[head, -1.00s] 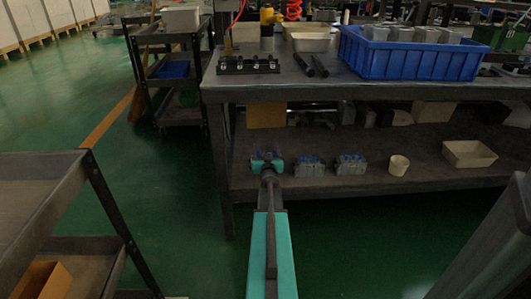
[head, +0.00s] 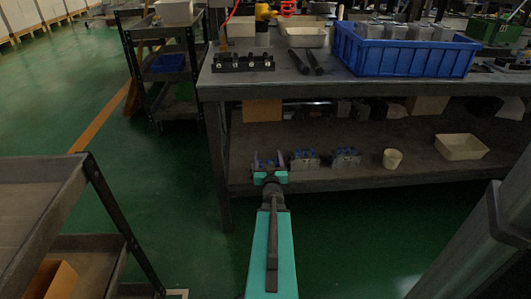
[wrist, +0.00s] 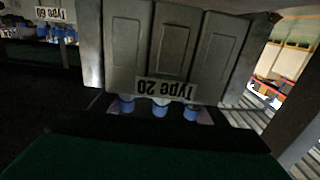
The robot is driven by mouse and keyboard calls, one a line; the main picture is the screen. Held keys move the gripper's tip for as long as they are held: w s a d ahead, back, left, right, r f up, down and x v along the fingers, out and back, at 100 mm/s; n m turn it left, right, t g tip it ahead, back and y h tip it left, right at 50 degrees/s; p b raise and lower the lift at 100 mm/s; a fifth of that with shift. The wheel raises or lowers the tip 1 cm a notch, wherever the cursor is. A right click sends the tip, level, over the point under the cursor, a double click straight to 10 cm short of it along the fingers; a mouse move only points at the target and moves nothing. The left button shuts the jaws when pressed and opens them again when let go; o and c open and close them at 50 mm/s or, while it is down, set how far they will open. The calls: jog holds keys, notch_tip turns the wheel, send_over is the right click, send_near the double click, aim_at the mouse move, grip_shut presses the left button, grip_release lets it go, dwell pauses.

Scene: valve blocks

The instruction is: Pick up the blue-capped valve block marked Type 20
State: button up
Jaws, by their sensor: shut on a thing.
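My gripper (head: 269,168) is over the front left of the lower shelf, shut on a grey valve block (head: 268,161). In the wrist view the block (wrist: 165,50) fills the middle, upside down, with a white label (wrist: 166,90) reading Type 20 and blue caps (wrist: 160,108) below it. In the head view the gripper hides much of the block. I cannot tell whether the block touches the shelf.
Two similar blue-capped blocks (head: 304,158) (head: 346,157) stand to the right on the lower shelf (head: 400,178). Beyond them are a cream cup (head: 392,159) and a cream tray (head: 461,147). The bench top (head: 290,85) is above. A shelf post (head: 217,165) is close on the left.

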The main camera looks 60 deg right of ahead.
aim_at(270, 162)
jog(key=shift+r+p+v, duration=0.2)
jog(key=shift+p+v, duration=0.15)
jog(key=shift+v, duration=0.65)
jog(key=shift+r+p+v, duration=0.2)
jog(key=shift+p+v, duration=0.1)
jog(key=shift+v, duration=0.7)
jog(key=shift+s+d, duration=0.1)
jog(key=shift+s, duration=0.05)
